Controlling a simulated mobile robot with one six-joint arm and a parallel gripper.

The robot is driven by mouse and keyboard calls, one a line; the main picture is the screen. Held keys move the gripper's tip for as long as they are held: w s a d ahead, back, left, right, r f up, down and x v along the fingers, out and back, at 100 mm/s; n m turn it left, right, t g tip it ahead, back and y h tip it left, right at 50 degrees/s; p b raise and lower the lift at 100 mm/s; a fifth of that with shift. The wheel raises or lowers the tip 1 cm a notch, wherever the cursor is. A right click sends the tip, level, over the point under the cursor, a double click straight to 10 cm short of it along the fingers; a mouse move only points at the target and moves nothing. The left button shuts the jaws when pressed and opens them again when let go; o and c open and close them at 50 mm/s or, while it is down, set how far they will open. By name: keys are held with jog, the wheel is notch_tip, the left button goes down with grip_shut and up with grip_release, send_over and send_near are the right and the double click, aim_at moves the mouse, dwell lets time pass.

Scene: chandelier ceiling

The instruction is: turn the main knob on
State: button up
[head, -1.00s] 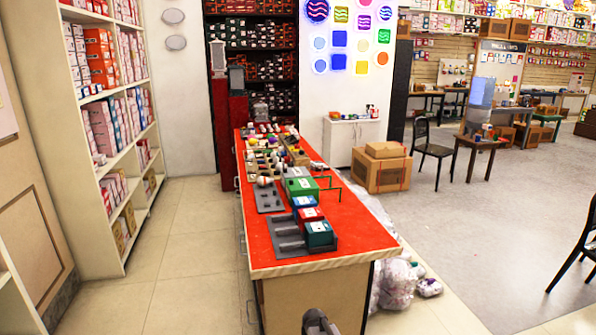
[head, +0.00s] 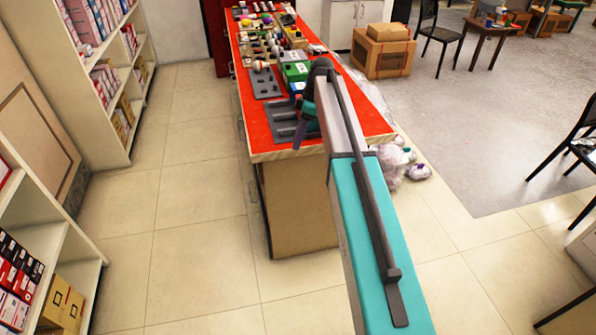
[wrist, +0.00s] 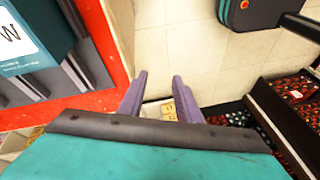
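My arm reaches over the near end of a long red-topped counter (head: 262,142) in the head view. My gripper (wrist: 159,82) shows in the wrist view as two purple fingers set apart, with nothing between them. They are above pale floor tiles, just beside the counter's red edge (wrist: 103,72). In the head view my arm hides most of the gripper. Several small devices stand on the counter, including a green box (head: 295,71) and a white round thing (head: 260,66). I cannot tell which part is the main knob.
A grey rack (head: 283,118) lies at the counter's near end. A white-labelled teal box (wrist: 22,52) is close to my gripper. Shelves (head: 103,75) line the left, with a clear tiled aisle between. Bagged goods (head: 392,165), cardboard boxes (head: 383,50) and a black chair (head: 440,38) are at right.

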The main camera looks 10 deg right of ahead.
jog(key=w+d+r+n, duration=0.1)
jog(key=w+r+n, duration=0.1)
jog(key=r, duration=0.8)
jog(key=w+d+r+n+p, duration=0.1)
jog(key=w+r+n, duration=0.1)
jog(key=r, duration=0.8)
jog(key=shift+w+t+y, duration=0.25)
jog(key=shift+t+y, duration=0.05)
jog(key=shift+t, duration=0.1)
jog(key=shift+s+d+f, duration=0.1)
